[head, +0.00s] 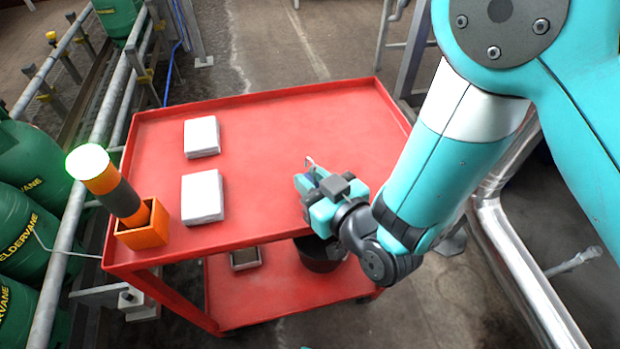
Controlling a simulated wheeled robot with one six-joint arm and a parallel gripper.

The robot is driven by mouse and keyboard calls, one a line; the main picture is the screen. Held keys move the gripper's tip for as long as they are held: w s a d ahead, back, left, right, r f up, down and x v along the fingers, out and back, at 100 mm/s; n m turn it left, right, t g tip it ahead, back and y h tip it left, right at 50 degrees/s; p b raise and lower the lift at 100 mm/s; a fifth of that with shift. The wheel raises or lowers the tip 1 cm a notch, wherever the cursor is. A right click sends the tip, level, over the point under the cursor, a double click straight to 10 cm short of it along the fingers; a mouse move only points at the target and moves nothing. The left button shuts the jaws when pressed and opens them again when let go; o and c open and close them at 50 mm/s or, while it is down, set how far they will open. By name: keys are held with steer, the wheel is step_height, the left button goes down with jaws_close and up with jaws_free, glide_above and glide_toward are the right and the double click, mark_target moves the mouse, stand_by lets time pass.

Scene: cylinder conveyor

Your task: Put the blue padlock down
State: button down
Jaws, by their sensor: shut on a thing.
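My gripper (309,180) is over the right part of the red cart's top tray (270,125). It is shut on the blue padlock (319,172). Only a small dark blue part and what looks like its thin metal shackle, sticking up, show between and beyond the fingers. The rest of the padlock is hidden by my gripper. I cannot tell from this view whether the padlock touches the tray surface.
Two white blocks (202,196) (202,137) lie on the tray's left side. An orange and grey lamp (112,187) leans in an orange holder (143,235) at the left corner. A dark bucket (320,256) sits on the lower shelf. The tray's middle and back are clear.

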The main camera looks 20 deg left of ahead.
steer(key=shift+s+f+b, duration=0.1)
steer(key=shift+f+b, duration=0.35)
steer(key=shift+f, duration=0.15)
steer(key=c, duration=1)
jaws_free()
steer(key=shift+d+f, duration=0.1)
steer(key=shift+f, duration=0.1)
steer(key=shift+s, duration=0.1)
steer(key=shift+r, duration=0.25)
steer(key=shift+r+p, duration=0.5)
steer(key=shift+p, duration=0.25)
steer(key=shift+p+v, duration=2.6)
steer(key=shift+v, duration=3.15)
steer(key=shift+r, duration=0.15)
